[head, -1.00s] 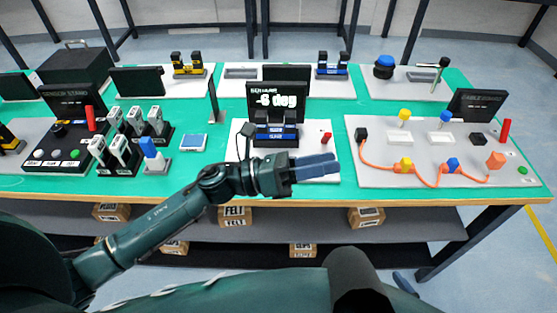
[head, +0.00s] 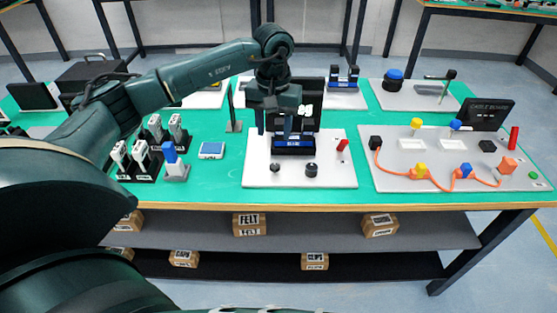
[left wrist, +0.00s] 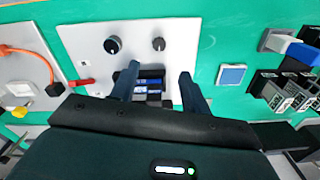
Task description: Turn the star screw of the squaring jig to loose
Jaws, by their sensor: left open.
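The squaring jig stands on a white plate (head: 262,178), with a dark screen (head: 312,103) at its back and a blue-and-black block (head: 293,144) in the middle. Two dark knobs stand at the plate's front, a smaller one (head: 275,167) and a larger one (head: 311,169). Both show in the left wrist view, the larger (left wrist: 113,45) and the smaller (left wrist: 158,44); I cannot tell which is the star screw. My left gripper (head: 287,127) is open, pointing down over the block and hiding part of the screen. In the left wrist view its fingers (left wrist: 159,72) flank the block with nothing gripped.
A red handle (head: 342,145) sits at the plate's right. A cable board (head: 400,180) with an orange cable lies further right. A blue-topped square (head: 212,149), a blue clamp-like piece (head: 170,153) and a thin dark post (head: 233,108) are to the left.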

